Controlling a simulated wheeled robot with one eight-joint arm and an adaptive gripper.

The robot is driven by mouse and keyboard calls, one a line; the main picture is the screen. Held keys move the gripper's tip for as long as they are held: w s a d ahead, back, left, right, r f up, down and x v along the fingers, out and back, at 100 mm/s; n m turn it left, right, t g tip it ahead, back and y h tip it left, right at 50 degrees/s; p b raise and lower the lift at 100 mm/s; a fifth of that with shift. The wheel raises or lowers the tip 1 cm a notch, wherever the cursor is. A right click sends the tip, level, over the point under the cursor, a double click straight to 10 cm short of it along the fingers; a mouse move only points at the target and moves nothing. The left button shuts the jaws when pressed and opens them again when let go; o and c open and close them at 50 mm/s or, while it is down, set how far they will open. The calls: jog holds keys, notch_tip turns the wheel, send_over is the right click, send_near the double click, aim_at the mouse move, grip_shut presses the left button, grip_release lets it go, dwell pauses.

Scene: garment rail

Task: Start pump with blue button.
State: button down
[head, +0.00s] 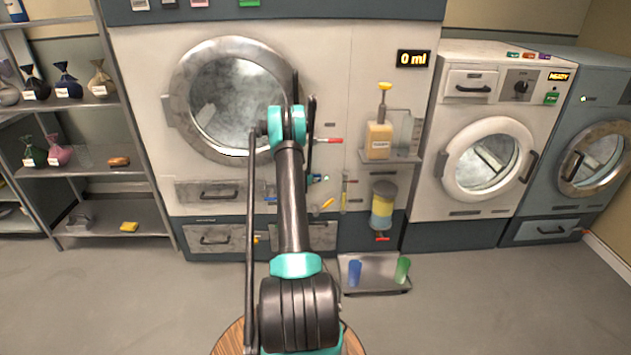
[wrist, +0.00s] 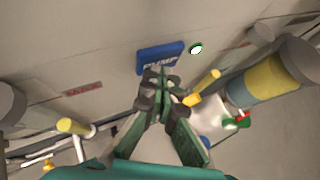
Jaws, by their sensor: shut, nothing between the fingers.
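The blue button (wrist: 160,57), marked with white letters that read as PUMP, is on the pale machine panel in the wrist view. My gripper (wrist: 162,80) is shut and empty, with its fingertips at the button's lower edge, covering part of the lettering. I cannot tell whether the tips touch the button. A small round green-and-white light (wrist: 196,48) is just right of the button. In the head view my arm hides most of the gripper. A display (head: 413,59) there reads 0 ml.
A yellow-and-blue cylinder (wrist: 262,86) stands out from the panel at right, near a yellow handle (wrist: 207,82). A red-and-green part (wrist: 238,120) is below them. In the head view a tray (head: 375,289) with a blue cup (head: 355,273) and a green cup (head: 402,269) is low down.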

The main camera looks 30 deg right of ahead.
jog(key=s+a, duration=0.3)
jog(key=s, duration=0.2)
dwell(0.5)
jog(key=shift+s+a, duration=0.1)
